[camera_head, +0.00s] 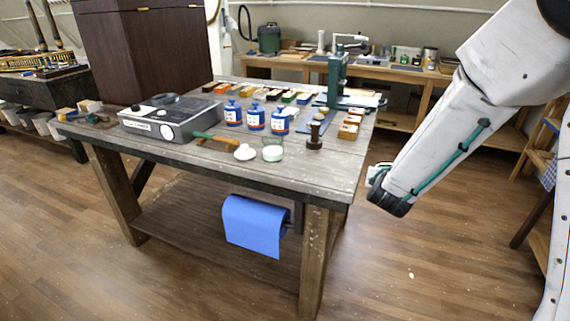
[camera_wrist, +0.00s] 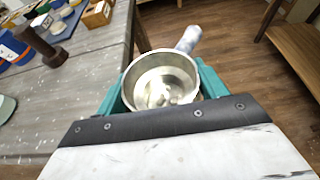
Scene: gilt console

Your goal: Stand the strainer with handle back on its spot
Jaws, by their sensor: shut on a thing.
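The strainer with handle (camera_wrist: 160,75) shows in the wrist view as a round metal cup, open side towards the camera. Its white and blue handle (camera_wrist: 188,39) points up and to the right. My gripper (camera_wrist: 162,88) is shut on it, with a teal finger on either side of the cup. In the head view my gripper (camera_head: 378,181) is off the right edge of the workbench (camera_head: 200,175), over the floor. There the strainer is mostly hidden behind my gripper. I cannot make out which place on the bench is its spot.
On the bench stand blue-labelled bottles (camera_head: 255,119), a grey box device (camera_head: 165,122), a dark wooden spool (camera_head: 315,136), a white-topped jar (camera_head: 272,150), small wooden blocks (camera_head: 350,125) and a green press (camera_head: 337,80). The bench's front right corner is bare. Blue cloth (camera_head: 255,226) hangs below.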

